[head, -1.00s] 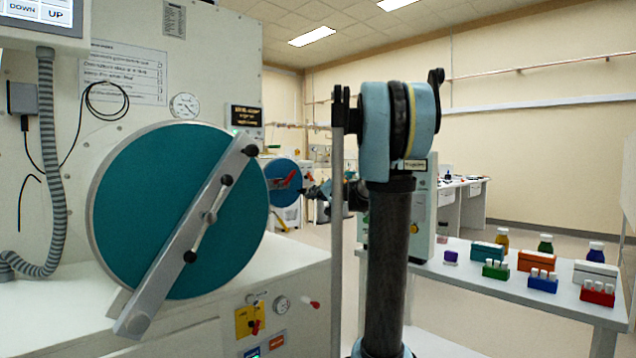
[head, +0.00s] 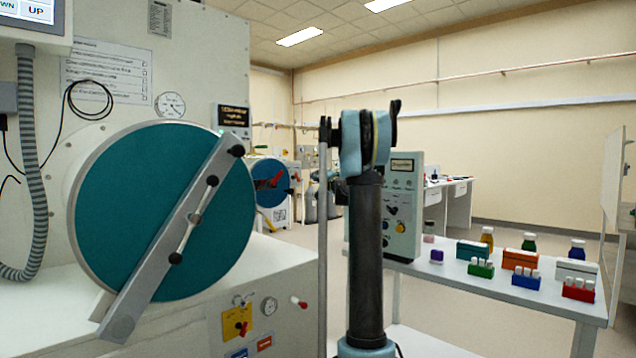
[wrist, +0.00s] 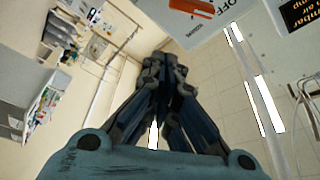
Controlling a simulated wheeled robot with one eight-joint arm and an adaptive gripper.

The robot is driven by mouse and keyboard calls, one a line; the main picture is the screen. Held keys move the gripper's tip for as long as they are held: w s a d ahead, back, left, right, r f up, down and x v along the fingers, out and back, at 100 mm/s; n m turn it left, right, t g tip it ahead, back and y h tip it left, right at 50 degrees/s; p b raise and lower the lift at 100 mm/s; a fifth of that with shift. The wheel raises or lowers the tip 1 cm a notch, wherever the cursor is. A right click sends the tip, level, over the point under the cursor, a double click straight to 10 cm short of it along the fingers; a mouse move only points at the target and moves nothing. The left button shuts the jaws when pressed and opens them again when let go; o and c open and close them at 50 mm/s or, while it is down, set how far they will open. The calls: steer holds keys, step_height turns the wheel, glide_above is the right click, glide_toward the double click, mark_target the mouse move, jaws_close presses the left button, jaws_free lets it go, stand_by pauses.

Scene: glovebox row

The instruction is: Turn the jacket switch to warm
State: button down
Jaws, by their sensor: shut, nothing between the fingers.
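My gripper (wrist: 165,68) is shut and empty in the wrist view. Above and right of its fingertips, a white plate (wrist: 193,28) enters at the top edge. It carries an orange-red bar (wrist: 200,6), the word OFF and a smaller word I cannot read surely. This may be the jacket switch; its top is cut off. The gripper looks apart from it. In the head view my arm stands upright right of centre, and the fingers cannot be made out. A grey control box (head: 403,165) with a black knob (head: 393,210) and yellow button stands behind the arm.
A glovebox with a large teal round door (head: 150,215) and slanted bar fills the left. A table (head: 555,300) with racks and bottles stands right. Open floor lies beyond.

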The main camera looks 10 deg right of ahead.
mark_target(298, 177)
steer(key=a, duration=0.1)
steer(key=w+a, duration=0.1)
steer(key=a, duration=0.1)
steer(key=w+a+f, duration=0.1)
steer(key=shift+w+a+f, duration=0.1)
steer(key=shift+a, duration=0.05)
stand_by(0.4)
